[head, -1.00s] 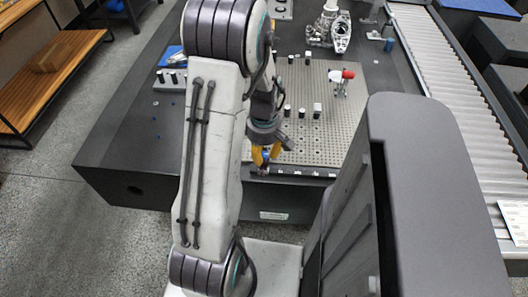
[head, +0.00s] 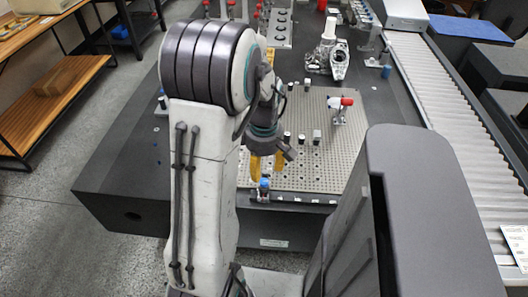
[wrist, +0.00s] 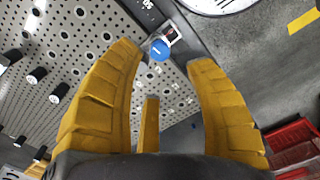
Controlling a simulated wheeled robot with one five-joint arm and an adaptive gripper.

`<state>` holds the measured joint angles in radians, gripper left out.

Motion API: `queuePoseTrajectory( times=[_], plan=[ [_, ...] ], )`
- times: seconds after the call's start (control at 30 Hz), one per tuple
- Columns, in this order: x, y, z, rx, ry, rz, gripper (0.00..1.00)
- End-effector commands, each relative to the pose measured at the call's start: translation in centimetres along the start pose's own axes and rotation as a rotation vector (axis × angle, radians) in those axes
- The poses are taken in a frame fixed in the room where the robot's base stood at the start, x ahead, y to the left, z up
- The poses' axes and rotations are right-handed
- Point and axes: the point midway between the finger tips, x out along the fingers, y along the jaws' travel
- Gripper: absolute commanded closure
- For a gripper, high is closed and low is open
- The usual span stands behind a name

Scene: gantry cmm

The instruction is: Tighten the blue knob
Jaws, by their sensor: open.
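The blue knob (wrist: 159,49) shows in the wrist view just beyond the fingertips, on a small mount at the edge of the perforated plate. In the head view the blue knob (head: 264,184) stands at the plate's front edge, just below my gripper (head: 266,168). My gripper (wrist: 168,60) has yellow fingers, spread open and empty. The knob lies between the lines of the fingertips in the wrist view, and I cannot tell whether any finger touches it.
The perforated plate (head: 330,150) bears several small black-and-white cylinders and a red-topped clamp (head: 340,102). A metal casting (head: 325,60) stands farther back. A roller conveyor (head: 440,100) runs along the right. Bare dark table (head: 130,150) lies to the left.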

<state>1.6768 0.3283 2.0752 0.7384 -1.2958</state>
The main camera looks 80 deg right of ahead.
Motion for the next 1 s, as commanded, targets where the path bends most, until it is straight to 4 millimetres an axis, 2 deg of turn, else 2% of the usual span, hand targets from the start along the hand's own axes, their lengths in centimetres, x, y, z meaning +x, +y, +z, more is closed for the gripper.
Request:
queuePoseTrajectory(
  times=[0.2, 0.4, 0.83, 0.87, 1.0],
  plan=[
    [-3.4, 0.1, 0.0, 0.000, 0.001, 0.004, 0.51],
    [-5.2, 0.1, 0.0, 0.000, 0.000, 0.001, 0.51],
    [-5.8, 0.0, 0.0, 0.000, 0.000, -0.001, 0.51],
    [-5.8, 0.0, 0.0, 0.000, 0.000, -0.001, 0.48],
    [-5.8, -0.1, -0.1, -0.003, -0.003, -0.009, 0.51]
  ],
)
